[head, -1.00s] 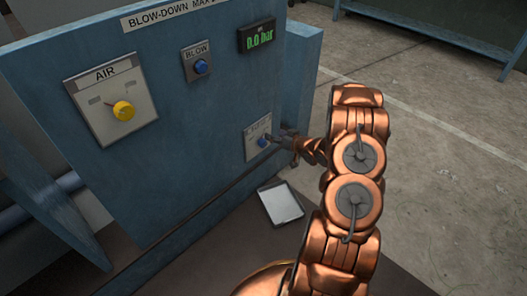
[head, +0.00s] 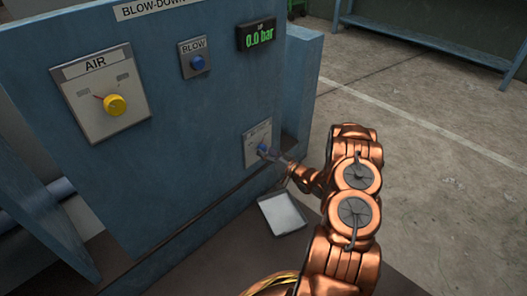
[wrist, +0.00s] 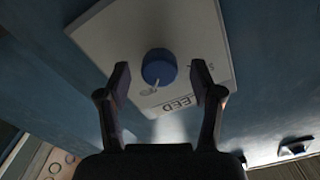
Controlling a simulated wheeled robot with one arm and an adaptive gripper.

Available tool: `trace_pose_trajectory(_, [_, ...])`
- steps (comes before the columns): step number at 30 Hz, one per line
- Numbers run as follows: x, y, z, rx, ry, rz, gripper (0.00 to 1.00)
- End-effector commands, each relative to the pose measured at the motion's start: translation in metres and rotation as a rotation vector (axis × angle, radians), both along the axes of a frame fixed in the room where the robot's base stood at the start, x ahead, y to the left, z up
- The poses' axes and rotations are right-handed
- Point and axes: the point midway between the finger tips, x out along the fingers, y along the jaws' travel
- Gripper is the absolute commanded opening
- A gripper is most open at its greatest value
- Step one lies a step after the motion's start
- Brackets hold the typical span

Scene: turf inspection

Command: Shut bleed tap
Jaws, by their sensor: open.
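The bleed tap is a blue round knob (wrist: 158,68) on a pale plate (wrist: 105,35). In the wrist view the plate's lettering is upside down and partly hidden, ending in "EED". A pale pointer mark on the knob points down, slightly left, in that view, toward small unclear lettering. An "S" shows to its right. In the head view the bleed plate (head: 253,139) is low on the right of the blue panel. My gripper (wrist: 161,74) is open, with one finger on each side of the knob and visible gaps. In the head view my gripper (head: 277,158) is at the plate, partly covering it.
The blue panel (head: 165,120) also carries a yellow AIR knob (head: 115,104), a blue BLOW button (head: 197,62) and a display (head: 259,35) reading 0.0 bar. A white tray (head: 281,214) lies below the bleed plate. Open concrete floor (head: 440,180) is at right.

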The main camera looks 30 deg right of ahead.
Motion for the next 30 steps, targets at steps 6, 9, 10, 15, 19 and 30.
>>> trace_pose_trajectory(6, [0.020, 0.005, 0.000, -0.002, -0.002, 0.001, 0.66])
trace_pose_trajectory(9, [0.023, 0.005, 0.000, -0.001, -0.003, 0.000, 0.66])
trace_pose_trajectory(10, [0.024, 0.005, 0.000, -0.001, -0.003, 0.000, 0.66])
trace_pose_trajectory(15, [0.024, 0.005, 0.001, -0.001, -0.001, 0.000, 0.66])
trace_pose_trajectory(19, [0.024, 0.005, 0.000, -0.001, -0.001, 0.000, 0.58])
trace_pose_trajectory(30, [0.024, 0.005, 0.000, -0.001, 0.000, 0.000, 0.20])
